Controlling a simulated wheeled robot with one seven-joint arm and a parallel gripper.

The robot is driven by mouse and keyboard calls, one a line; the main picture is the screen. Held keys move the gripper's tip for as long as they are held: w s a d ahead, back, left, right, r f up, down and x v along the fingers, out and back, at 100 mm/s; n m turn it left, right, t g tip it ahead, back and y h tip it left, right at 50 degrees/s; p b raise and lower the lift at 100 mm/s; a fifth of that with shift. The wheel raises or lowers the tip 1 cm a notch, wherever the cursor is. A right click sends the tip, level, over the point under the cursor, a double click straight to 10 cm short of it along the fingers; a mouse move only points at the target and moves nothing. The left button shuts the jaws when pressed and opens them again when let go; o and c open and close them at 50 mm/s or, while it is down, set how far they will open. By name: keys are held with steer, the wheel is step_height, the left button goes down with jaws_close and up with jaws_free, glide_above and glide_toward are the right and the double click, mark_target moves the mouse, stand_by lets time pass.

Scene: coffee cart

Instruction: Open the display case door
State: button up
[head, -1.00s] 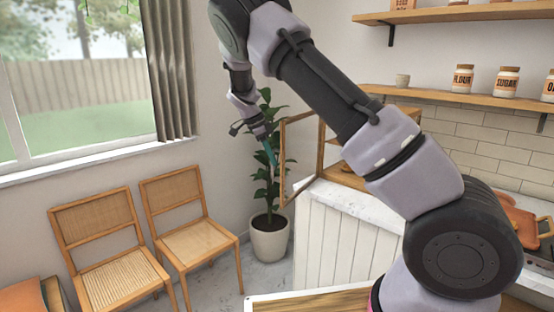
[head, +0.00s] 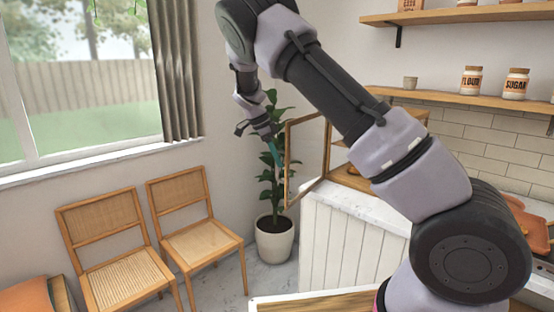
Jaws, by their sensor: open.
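The display case (head: 348,180) is a wooden-framed case on the white counter (head: 345,229), partly hidden behind my arm. Its door (head: 288,165), a thin wooden frame with a clear pane, is swung open and stands out to the left past the counter's end. My gripper (head: 275,154) is open, just left of the door and in front of the plant's leaves. I cannot tell whether a finger touches the door frame. Some of the case's inside shows beside my arm.
A potted plant (head: 274,239) stands on the floor left of the counter. Two wooden chairs (head: 112,245) (head: 202,244) stand under the window. Shelves with jars (head: 471,80) hang on the right wall. Bare floor shows between chairs and plant.

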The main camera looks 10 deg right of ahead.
steer(key=v, duration=1)
steer(key=shift+r, duration=0.2)
steer(key=shift+s+a, duration=0.1)
steer(key=shift+a, duration=0.05)
